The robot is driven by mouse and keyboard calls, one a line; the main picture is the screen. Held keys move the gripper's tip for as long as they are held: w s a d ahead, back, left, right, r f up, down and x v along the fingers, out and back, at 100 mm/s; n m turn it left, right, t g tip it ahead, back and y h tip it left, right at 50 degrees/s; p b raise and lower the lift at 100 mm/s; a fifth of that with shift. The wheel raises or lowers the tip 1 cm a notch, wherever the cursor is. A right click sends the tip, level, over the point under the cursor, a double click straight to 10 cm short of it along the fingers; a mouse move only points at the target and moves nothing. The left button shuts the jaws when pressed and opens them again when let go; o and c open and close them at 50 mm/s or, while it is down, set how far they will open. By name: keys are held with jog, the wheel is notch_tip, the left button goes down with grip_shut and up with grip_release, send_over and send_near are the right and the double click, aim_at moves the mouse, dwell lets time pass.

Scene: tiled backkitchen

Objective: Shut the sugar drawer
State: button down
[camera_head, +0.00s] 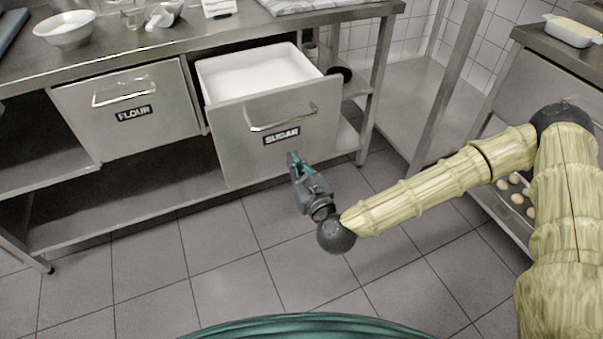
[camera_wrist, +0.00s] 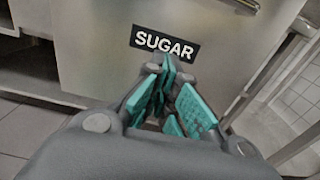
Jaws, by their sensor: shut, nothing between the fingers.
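The sugar drawer (camera_head: 232,134) is pulled out from under the steel counter. White sugar (camera_head: 258,78) shows inside it. Its front has a bar handle (camera_head: 284,118) and a black SUGAR label (camera_head: 281,135). My gripper (camera_head: 292,156) is in front of the drawer's lower right part, below the label. In the wrist view the gripper (camera_wrist: 166,95) has its teal fingers shut with nothing between them, pointing at the drawer front (camera_wrist: 100,50) just under the label (camera_wrist: 165,43). I cannot tell whether the fingertips touch the front.
The flour drawer (camera_head: 165,118) to the left sits shut. A bowl (camera_head: 66,30) and a scoop (camera_head: 164,14) stand on the steel counter (camera_head: 200,34). A lower shelf (camera_head: 120,190) runs beneath. The counter's right leg (camera_head: 376,90) is close to the drawer. Tiled floor (camera_head: 230,250) is clear in front.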

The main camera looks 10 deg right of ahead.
aim_at(281, 140)
jog(key=shift+x, duration=3.45)
